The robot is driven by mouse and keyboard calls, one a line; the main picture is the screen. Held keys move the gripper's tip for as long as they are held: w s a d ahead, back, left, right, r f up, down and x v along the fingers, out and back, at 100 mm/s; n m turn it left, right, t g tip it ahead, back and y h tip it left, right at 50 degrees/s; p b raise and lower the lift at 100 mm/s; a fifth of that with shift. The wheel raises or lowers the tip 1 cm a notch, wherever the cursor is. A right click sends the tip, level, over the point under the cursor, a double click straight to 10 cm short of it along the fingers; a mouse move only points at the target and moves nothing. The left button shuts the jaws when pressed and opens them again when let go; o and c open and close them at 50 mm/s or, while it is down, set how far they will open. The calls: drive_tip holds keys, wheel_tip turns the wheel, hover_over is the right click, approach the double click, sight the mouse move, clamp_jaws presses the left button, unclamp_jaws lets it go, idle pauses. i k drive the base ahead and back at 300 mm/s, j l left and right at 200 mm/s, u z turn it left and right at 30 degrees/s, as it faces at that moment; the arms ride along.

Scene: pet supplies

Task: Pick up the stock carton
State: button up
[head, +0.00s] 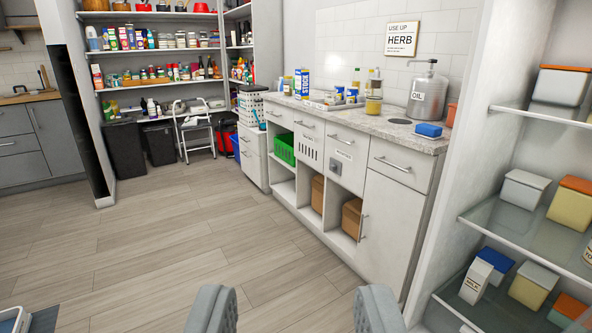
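A blue and white carton with vertical lettering that appears to read STOCK (302,83) stands upright at the far end of the counter (392,128), against the tiled wall. Small jars and containers stand close around it and partly hide its lower part. My gripper (293,302) shows at the bottom of the view, its two grey fingers wide apart with only floor between them. It is open and empty, well short of the counter and far from the carton.
The counter also bears a steel oil can (428,97), a blue block (428,130) and a shallow tray (330,103) of jars. Glass shelves (540,230) with containers stand close at right. Full pantry shelves (155,48) are at the back. The wood floor (150,240) is clear.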

sight(302, 75)
drive_tip(key=i+j, duration=1.3)
drive_tip(key=j, duration=0.15)
drive_tip(key=i+z, duration=0.1)
drive_tip(key=i, duration=1.85)
drive_tip(key=i+l, duration=1.1)
drive_tip(key=i+l+z, duration=0.05)
